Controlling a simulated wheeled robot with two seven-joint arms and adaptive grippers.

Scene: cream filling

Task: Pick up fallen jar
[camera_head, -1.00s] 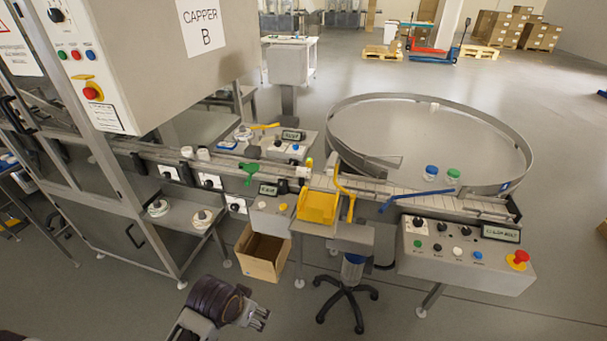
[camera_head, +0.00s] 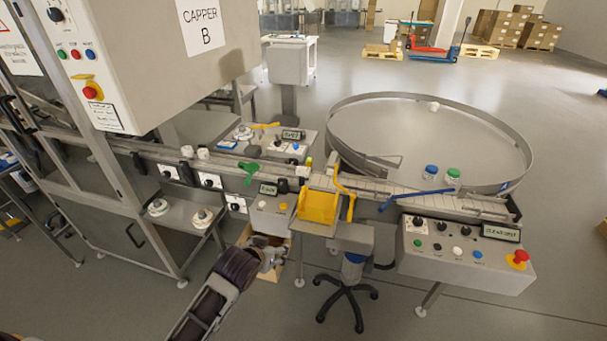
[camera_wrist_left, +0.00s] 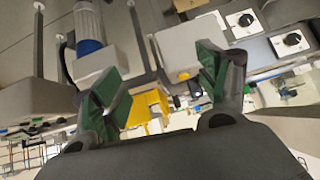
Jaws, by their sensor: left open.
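My left gripper (camera_head: 272,256) is in front of the conveyor, above the cardboard box on the floor. In the left wrist view its green-padded fingers (camera_wrist_left: 160,85) are spread, with nothing between them. A small pale object (camera_head: 304,166) is on the conveyor by the yellow bin, apart from the gripper; I cannot tell whether it is a fallen jar. A jar with a blue lid (camera_head: 431,172) and a jar with a green lid (camera_head: 453,176) stand upright on the round table. A small white object (camera_head: 434,106) is at its far side, too small to make out. My right gripper is not in view.
The cardboard box (camera_head: 263,272) is partly hidden by my gripper. The floor at the lower right is clear.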

